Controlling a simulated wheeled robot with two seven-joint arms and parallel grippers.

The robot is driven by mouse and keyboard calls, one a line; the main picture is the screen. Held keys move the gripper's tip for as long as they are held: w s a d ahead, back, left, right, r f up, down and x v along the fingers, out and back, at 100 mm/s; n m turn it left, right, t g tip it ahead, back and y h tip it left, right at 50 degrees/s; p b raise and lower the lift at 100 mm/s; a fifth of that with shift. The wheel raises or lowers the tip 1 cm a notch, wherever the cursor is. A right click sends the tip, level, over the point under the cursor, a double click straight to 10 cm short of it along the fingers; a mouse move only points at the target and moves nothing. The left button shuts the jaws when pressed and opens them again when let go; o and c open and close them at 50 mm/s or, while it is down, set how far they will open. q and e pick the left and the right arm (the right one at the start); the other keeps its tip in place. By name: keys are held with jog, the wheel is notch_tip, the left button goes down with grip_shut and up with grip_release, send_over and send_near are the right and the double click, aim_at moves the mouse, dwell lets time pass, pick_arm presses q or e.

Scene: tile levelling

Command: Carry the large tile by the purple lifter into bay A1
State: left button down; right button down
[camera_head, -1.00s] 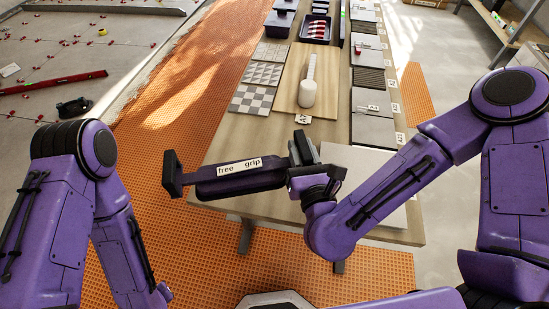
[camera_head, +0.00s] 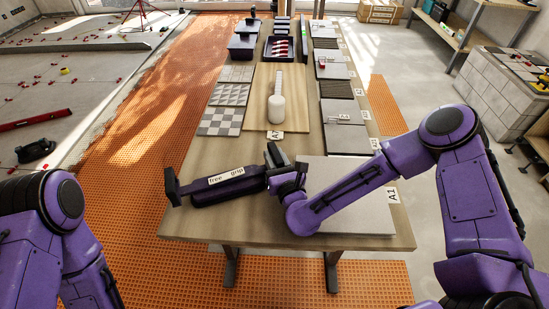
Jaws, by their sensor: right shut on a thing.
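The purple lifter (camera_head: 228,186) has a dark purple body, a label reading "free grip" and black end pieces. It is over the near left part of the table, roughly level. My right gripper (camera_head: 285,178) is shut on the lifter's right end, its fingers partly hidden. A large pale square tile (camera_head: 345,177) lies at the near right of the table, beside the A1 label (camera_head: 393,195). My right forearm covers part of the tile. I see no tile hanging from the lifter. Only my left arm shows at the lower left; its gripper is out of view.
Dark boxes stand at the back. Bare table shows at the near left.

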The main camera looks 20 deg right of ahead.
jog(key=shift+w+f, duration=0.1)
jog(key=shift+f, duration=0.15)
jog(key=c, duration=0.9)
grip_release()
